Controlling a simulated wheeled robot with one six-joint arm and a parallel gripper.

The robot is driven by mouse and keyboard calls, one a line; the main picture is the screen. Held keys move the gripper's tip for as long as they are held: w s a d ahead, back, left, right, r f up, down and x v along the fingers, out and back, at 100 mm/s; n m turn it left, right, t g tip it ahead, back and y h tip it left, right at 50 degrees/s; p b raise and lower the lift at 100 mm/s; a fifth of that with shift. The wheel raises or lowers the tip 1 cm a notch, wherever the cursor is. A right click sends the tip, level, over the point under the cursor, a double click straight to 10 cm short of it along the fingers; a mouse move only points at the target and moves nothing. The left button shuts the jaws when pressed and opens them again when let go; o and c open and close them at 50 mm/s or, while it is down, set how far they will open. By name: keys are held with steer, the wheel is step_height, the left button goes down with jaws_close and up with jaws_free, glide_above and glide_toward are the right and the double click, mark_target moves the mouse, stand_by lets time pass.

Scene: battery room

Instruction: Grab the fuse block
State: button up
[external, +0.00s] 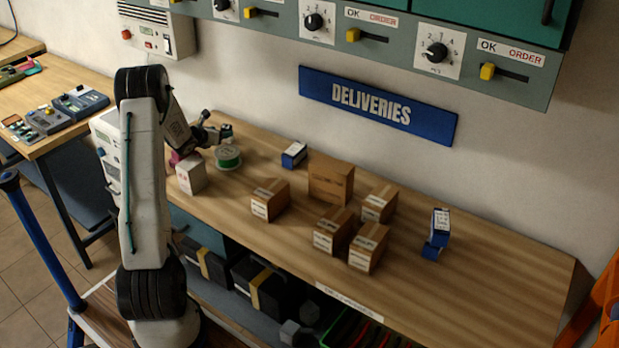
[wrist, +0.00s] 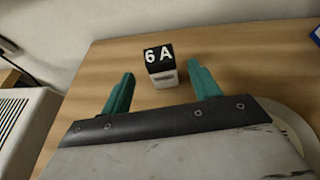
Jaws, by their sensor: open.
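The fuse block (wrist: 161,66) is a small upright block with a black top marked "6 A" and a white lower body. In the wrist view it stands on the wooden bench, just ahead of and between the fingertips, with bench showing on both sides. My gripper (wrist: 160,84) is open and empty, its two teal fingers spread either side of the block's line. In the external view my gripper (external: 206,136) is low over the bench's far left end, near the wall. A small dark item beside it may be the block; it is too small to tell.
A green and white spool (external: 228,157) and a white box (external: 190,175) stand close to my gripper. Several cardboard boxes (external: 331,180) and a blue-white box (external: 294,155) are further right. A white slatted housing (wrist: 22,125) is at left in the wrist view.

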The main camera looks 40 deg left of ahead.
mark_target(225, 129)
steer(key=x, duration=0.5)
steer(key=shift+r, duration=0.2)
steer(key=c, duration=1.1)
steer(key=shift+r, duration=0.1)
